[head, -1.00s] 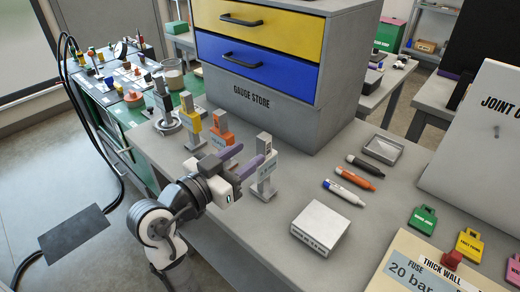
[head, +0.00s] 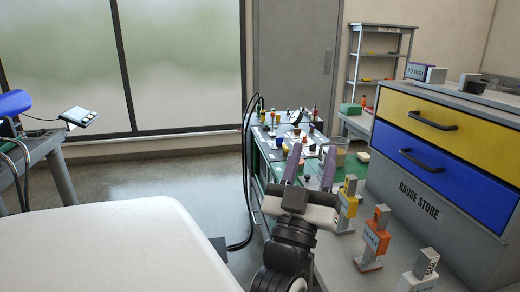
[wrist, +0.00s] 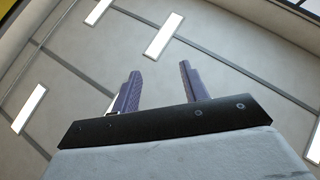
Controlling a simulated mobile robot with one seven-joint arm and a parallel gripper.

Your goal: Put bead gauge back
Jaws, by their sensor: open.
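My gripper (head: 311,166) is raised, open and empty, its two purple fingers apart. In the wrist view my gripper (wrist: 158,72) has only ceiling between its fingers. Several upright tagged gauges stand in a row on the grey bench: a yellow one (head: 348,203) just right of my gripper, an orange one (head: 375,238) nearer, and a grey-white one (head: 422,273) at the lower right. I cannot tell which is the bead gauge; their labels are too small or angled to read surely. My gripper touches none of them that I can see.
The GAUGE STORE cabinet (head: 420,215) stands at the right, its yellow drawer (head: 460,128) and blue drawer (head: 435,168) shut. A purple-and-white box (head: 425,73) sits on top. Behind my gripper is a cluttered green bench with a beaker (head: 341,150). Open floor (head: 190,175) lies left.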

